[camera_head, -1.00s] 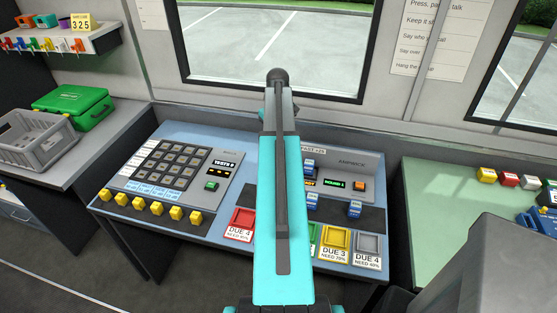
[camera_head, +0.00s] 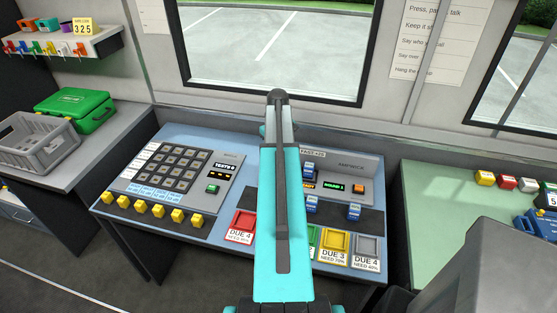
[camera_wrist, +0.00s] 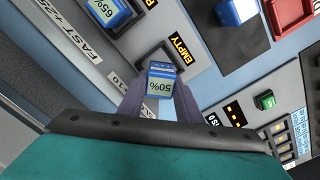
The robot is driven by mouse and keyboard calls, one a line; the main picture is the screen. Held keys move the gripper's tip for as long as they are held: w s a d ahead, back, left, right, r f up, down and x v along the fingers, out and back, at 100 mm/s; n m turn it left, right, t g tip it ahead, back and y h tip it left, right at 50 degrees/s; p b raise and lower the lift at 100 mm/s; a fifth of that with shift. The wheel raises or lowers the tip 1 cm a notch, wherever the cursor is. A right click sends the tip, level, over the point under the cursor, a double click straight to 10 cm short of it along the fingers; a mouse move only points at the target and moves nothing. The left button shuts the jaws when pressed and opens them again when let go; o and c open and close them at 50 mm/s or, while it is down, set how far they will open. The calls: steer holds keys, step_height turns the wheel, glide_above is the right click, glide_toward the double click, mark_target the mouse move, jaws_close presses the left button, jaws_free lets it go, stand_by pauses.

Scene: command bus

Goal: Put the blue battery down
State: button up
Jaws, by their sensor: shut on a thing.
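A blue battery (camera_wrist: 160,84) with a white 50% label is between the fingers of my gripper (camera_wrist: 160,92) in the wrist view. My gripper is shut on it, over the blue-grey charger panel, beside a dark square slot (camera_wrist: 157,58) by an orange EMPTY sign (camera_wrist: 180,48). Whether the battery touches the slot is unclear. Another blue battery marked 65% (camera_wrist: 106,10) stands in the neighbouring slot. In the head view my arm hides my gripper and the held battery. Two more blue batteries (camera_head: 311,205) (camera_head: 354,211) stand on a dark strip.
Red (camera_head: 243,219), yellow (camera_head: 335,243) and grey (camera_head: 367,245) trays with DUE cards line the desk's front. A keypad panel (camera_head: 178,165) with yellow knobs is on the left. A green side table (camera_head: 440,220) holds coloured blocks at right.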

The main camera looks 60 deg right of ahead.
steer(key=shift+f+p, duration=0.45)
steer(key=shift+f, duration=1.1)
steer(key=shift+f, duration=0.15)
steer(key=o, duration=1.2)
steer(key=shift+c, duration=0.2)
steer(key=shift+r, duration=0.2)
steer(key=shift+r+b, duration=2)
steer(key=shift+r, duration=3.95)
